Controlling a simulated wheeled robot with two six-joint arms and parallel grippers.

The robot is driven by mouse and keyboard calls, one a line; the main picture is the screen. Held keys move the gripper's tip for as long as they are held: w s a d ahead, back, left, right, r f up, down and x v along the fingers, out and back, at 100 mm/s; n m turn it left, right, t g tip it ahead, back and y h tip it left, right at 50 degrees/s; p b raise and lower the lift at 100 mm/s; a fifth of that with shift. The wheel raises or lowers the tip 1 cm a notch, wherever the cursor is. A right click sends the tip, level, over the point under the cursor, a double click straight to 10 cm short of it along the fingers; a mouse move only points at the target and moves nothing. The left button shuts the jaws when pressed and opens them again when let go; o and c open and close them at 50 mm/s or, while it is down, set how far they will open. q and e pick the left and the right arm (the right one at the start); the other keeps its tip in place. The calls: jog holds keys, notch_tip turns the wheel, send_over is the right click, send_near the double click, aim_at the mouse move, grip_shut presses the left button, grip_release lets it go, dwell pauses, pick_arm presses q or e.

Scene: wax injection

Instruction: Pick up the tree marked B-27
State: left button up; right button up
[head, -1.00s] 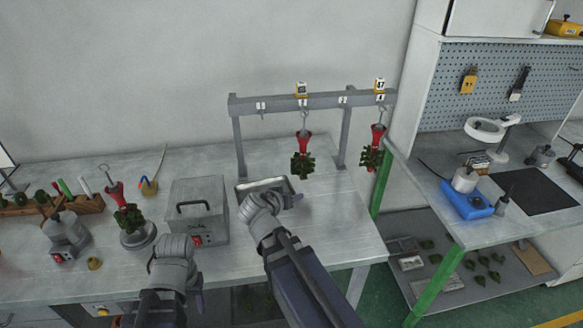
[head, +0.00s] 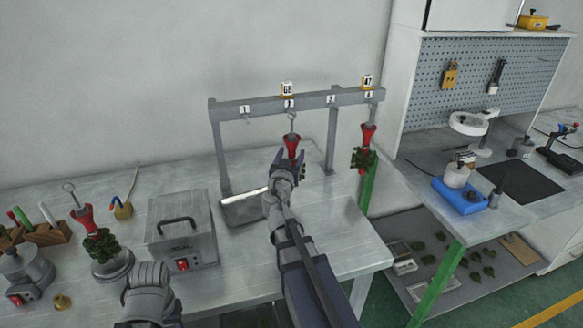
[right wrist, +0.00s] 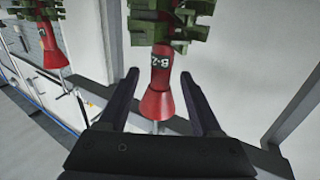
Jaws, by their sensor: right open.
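In the right wrist view the open fingers (right wrist: 158,82) stand either side of the cone, with gaps visible. My left gripper (head: 147,290) is low at the left; its fingers cannot be made out.
The grey rack (head: 222,150) carries number plates. Another red-and-green tree (head: 367,136) hangs at its right end. A third tree (head: 85,216) stands on a round base at left. A grey box (head: 180,232) and a shallow tray (head: 236,212) are on the table.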

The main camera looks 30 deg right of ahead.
jog(key=shift+x, duration=2.6)
jog(key=shift+a+r, duration=0.1)
jog(key=shift+r, duration=0.05)
grip_shut()
